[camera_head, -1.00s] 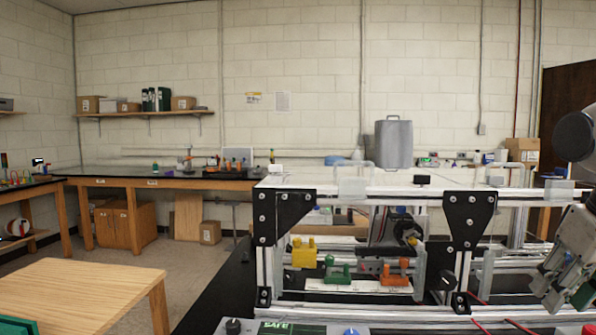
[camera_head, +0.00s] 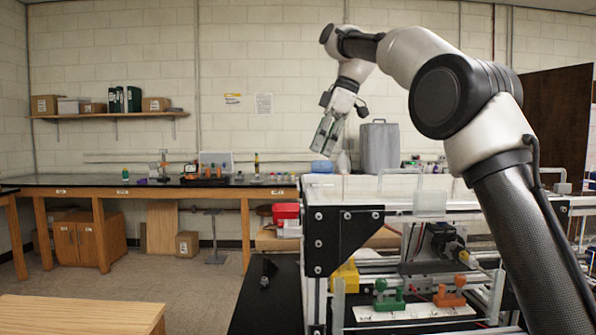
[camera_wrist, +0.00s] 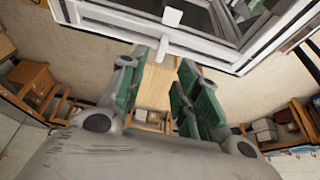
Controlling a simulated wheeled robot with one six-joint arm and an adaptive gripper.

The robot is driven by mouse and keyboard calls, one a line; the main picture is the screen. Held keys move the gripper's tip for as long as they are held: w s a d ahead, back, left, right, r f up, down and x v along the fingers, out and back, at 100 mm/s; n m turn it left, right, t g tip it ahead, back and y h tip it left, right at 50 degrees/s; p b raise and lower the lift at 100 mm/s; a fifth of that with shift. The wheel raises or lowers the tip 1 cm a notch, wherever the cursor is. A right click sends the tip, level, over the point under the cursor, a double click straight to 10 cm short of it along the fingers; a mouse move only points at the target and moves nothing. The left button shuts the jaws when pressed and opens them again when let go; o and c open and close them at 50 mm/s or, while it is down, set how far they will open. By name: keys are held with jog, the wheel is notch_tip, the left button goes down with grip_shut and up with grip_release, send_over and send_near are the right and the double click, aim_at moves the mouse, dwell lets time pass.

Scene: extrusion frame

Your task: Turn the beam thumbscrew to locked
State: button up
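My gripper (camera_head: 324,147) is raised above the left end of the extrusion frame (camera_head: 318,240) in the head view, pointing down. In the wrist view its two green-padded fingers (camera_wrist: 158,92) stand apart, with nothing between them. White frame bars (camera_wrist: 205,50) lie beyond the fingers in that view, and a small pale block (camera_wrist: 172,16) shows at the top. I cannot pick out the beam thumbscrew with certainty in either view; my arm covers part of the frame on the right. A small black part (camera_head: 266,270) shows left of the frame; I cannot tell what it is.
Green (camera_head: 389,297) and orange (camera_head: 450,294) handled parts sit on a white plate inside the frame. A yellow block (camera_head: 346,274) is beside the left post. A grey canister (camera_head: 379,148) stands behind. A wooden table (camera_head: 75,315) is front left; open floor lies behind it.

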aim_at(311, 181)
jog(key=x, duration=0.7)
jog(key=shift+a+f, duration=0.15)
jog(key=shift+f, duration=0.05)
jog(key=shift+c, duration=0.2)
grip_shut()
